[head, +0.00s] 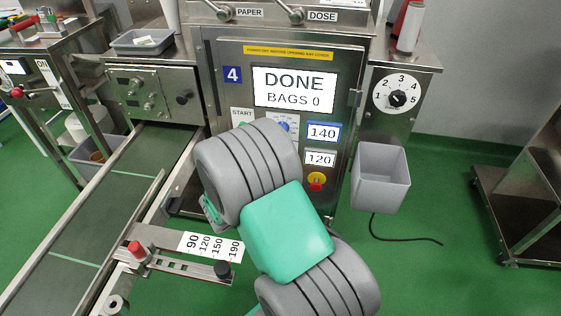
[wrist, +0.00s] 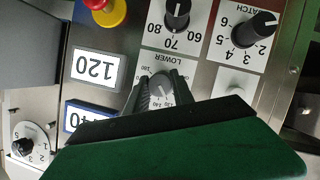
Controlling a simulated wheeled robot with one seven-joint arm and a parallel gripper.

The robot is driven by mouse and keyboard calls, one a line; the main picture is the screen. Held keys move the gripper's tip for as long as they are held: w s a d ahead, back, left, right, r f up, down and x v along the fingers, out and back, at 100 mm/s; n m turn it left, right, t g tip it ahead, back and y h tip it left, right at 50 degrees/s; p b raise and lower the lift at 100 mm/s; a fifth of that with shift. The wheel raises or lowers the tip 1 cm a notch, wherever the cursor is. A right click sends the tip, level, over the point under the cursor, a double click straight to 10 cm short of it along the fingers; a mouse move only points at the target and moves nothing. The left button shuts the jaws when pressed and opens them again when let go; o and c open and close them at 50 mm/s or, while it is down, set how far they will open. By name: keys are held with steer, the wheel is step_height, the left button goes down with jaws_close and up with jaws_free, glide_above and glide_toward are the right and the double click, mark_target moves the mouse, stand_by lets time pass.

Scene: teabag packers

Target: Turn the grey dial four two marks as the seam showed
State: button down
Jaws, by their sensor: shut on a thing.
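The grey dial (wrist: 161,86) is in the wrist view, where the panel appears upside down. It sits on a white scale plate with small numbers, beside the blue-framed 140 display. My gripper (wrist: 160,92) has a dark finger on each side of the dial and is shut on it. The green wrist body hides the lower part of that view. The machine's screen (head: 294,88) reads DONE, BAGS 0. I cannot read the dial's exact mark.
Two black knobs (wrist: 177,14) (wrist: 246,30) sit close to the grey dial. A red button on yellow (head: 316,181) is below the white 120 display (head: 320,158). A black selector (head: 397,98) and grey bin (head: 381,180) are at right. A conveyor (head: 110,190) runs at left.

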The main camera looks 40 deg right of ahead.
steer(key=m+t+y+b, duration=0.1)
steer(key=m, duration=0.2)
steer(key=shift+f+y, duration=0.15)
steer(key=shift+y, duration=0.15)
steer(key=shift+m+t+y+b, duration=0.45)
steer(key=shift+m+t, duration=0.35)
steer(key=shift+m, duration=0.3)
steer(key=shift+a, duration=0.15)
steer(key=c, duration=1.4)
jaws_free()
steer(key=o, duration=0.3)
steer(key=p+v, duration=0.1)
steer(key=v, duration=0.6)
steer(key=shift+s+a+r, duration=0.2)
steer(key=shift+s, duration=0.15)
